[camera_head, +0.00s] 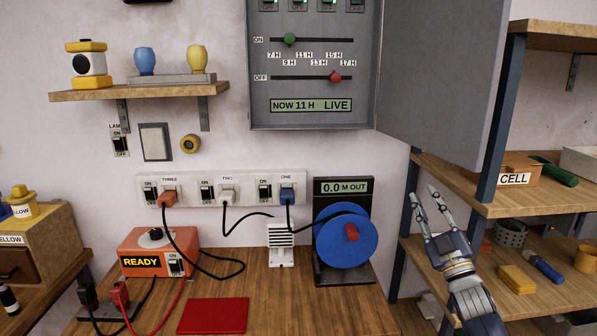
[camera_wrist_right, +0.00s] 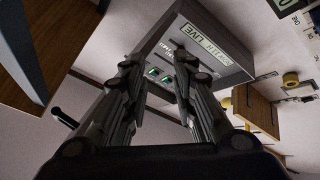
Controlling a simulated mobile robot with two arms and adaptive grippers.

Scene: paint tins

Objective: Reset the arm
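My right gripper (camera_head: 436,205) is raised at the right of the head view, in front of the shelf unit. Its two fingers point up and stand apart, with nothing between them. In the right wrist view the gripper (camera_wrist_right: 158,72) is also open and empty, with the grey timer cabinet (camera_wrist_right: 205,45) beyond the fingers. My left gripper is in neither view.
The cabinet (camera_head: 312,115) reads "NOW 11 H LIVE", and its door (camera_head: 440,70) stands open to the right. A socket strip (camera_head: 243,190), blue cable reel (camera_head: 345,240), orange "READY" box (camera_head: 160,252) and red mat (camera_head: 213,316) are at the bench. Shelves (camera_head: 500,195) stand at the right.

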